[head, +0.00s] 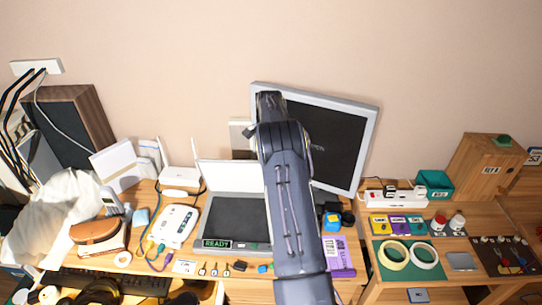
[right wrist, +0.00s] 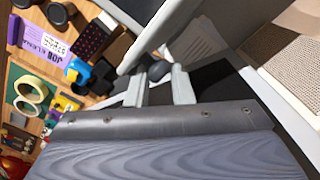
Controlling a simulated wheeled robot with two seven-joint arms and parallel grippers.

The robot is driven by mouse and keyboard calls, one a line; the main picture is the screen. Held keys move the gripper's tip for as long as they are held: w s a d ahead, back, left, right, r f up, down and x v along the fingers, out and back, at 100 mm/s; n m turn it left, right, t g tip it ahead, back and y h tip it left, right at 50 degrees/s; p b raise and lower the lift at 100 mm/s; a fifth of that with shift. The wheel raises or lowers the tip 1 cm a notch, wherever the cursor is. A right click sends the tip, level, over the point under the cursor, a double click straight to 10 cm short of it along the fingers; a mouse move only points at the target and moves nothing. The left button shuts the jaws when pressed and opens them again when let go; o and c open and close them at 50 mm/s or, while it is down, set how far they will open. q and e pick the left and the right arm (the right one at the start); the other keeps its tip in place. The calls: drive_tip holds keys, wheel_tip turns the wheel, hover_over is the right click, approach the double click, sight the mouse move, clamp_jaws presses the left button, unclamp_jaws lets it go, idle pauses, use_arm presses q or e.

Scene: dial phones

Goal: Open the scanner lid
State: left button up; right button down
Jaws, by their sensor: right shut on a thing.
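The scanner (head: 268,244) is a grey flatbed with a dark glass and a green READY label at its front. Its pale lid (head: 228,174) stands raised at the back of the glass. My right arm crosses in front of the lid's right part and hides my right gripper in the head view. The exact contact is hard to see. My left gripper is out of view.
A monitor (head: 347,140) stands behind the scanner, close to my right arm. A white router (head: 180,178) and a white box (head: 174,226) are on the left.

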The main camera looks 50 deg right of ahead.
drive_tip(key=c, duration=1.7)
unclamp_jaws()
drive_tip(key=shift+w+a+f, duration=0.25)
drive_tip(key=shift+a+f, duration=0.15)
drive_tip(key=o, duration=0.5)
drive_tip(key=shift+w+f, duration=0.1)
drive_tip(key=shift+w, duration=0.05)
